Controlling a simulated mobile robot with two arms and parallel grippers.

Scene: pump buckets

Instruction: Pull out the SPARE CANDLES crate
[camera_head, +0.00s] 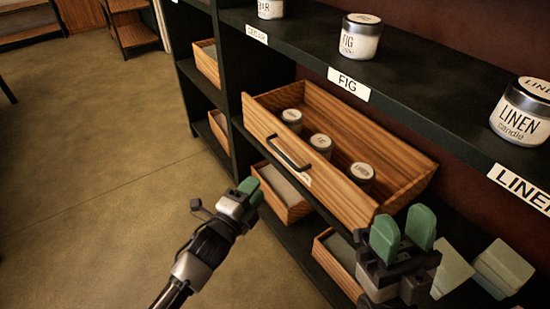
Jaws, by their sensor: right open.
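A wooden crate (420,158) with three lidded candle jars (321,143) inside juts out from the shelf unit. Its front has a dark bar handle (287,154) and a small white label (303,179) that I cannot read. My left gripper (252,191) is in front of and below the handle, apart from it in the picture. Its green fingertips look close together, and I cannot tell whether they are open. My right gripper (403,232) is open and empty, near the crate's right front corner.
Labelled candles stand on the dark shelf above, including the FIG candle (361,37) and the LINEN candle (521,112). Lower wooden crates (286,192) sit beneath. Pale blocks (502,267) lie at lower right. The floor (100,170) at left is clear.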

